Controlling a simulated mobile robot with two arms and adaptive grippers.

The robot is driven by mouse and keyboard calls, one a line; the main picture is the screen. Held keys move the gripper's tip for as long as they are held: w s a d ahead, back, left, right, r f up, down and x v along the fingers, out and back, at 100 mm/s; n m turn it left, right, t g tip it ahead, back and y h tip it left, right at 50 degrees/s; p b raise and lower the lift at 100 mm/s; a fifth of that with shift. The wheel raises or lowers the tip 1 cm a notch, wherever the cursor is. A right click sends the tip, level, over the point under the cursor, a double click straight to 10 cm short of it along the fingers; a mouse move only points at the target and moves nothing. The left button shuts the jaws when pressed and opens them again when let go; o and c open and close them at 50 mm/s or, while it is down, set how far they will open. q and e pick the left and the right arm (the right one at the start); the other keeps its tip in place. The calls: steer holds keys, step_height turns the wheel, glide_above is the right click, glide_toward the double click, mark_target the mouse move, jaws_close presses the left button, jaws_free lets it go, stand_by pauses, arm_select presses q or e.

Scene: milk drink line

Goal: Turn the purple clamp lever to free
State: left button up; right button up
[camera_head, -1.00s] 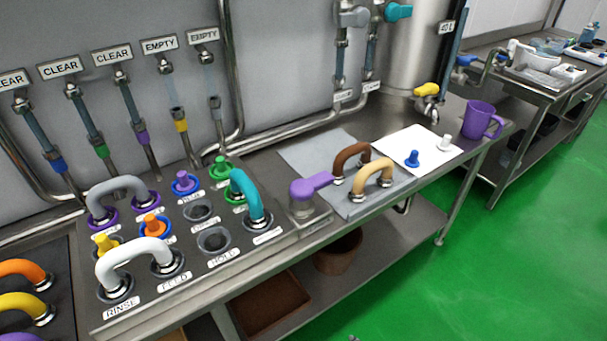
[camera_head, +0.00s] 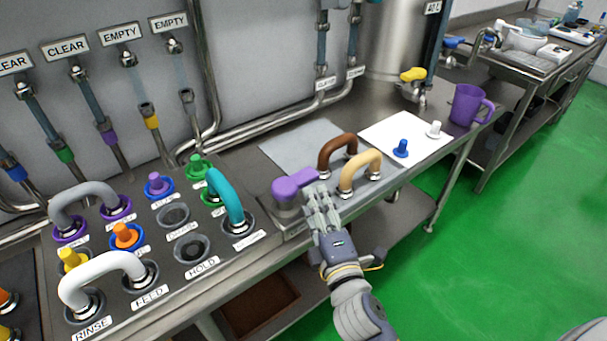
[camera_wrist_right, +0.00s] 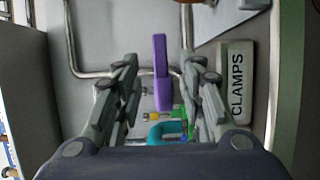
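The purple clamp lever (camera_head: 296,182) sits on its grey round clamp body at the right end of the panel bench, with its handle pointing right. It also shows in the right wrist view (camera_wrist_right: 161,72), between and beyond the fingers. My right gripper (camera_head: 318,192) is at the handle end of the lever in the head view. In the right wrist view its two fingers (camera_wrist_right: 160,88) are spread apart, with nothing seen gripped between them. Whether a finger touches the lever cannot be told. My left gripper is in neither view.
Brown (camera_head: 338,150) and tan (camera_head: 360,170) hose loops stand close to the right of the lever. A teal loop (camera_head: 228,198) stands to its left on the panel. A CLAMPS label (camera_wrist_right: 236,85) shows in the wrist view. A purple mug (camera_head: 467,105) stands farther right.

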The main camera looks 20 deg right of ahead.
mark_target(308, 183)
steer(key=w, duration=0.3)
steer(key=w+p, duration=0.1)
steer(key=w, duration=0.5)
steer(key=shift+w+d+p, duration=0.15)
steer(key=shift+d+p, duration=0.1)
steer(key=shift+p, duration=0.05)
steer(key=shift+c, duration=0.6)
jaws_close()
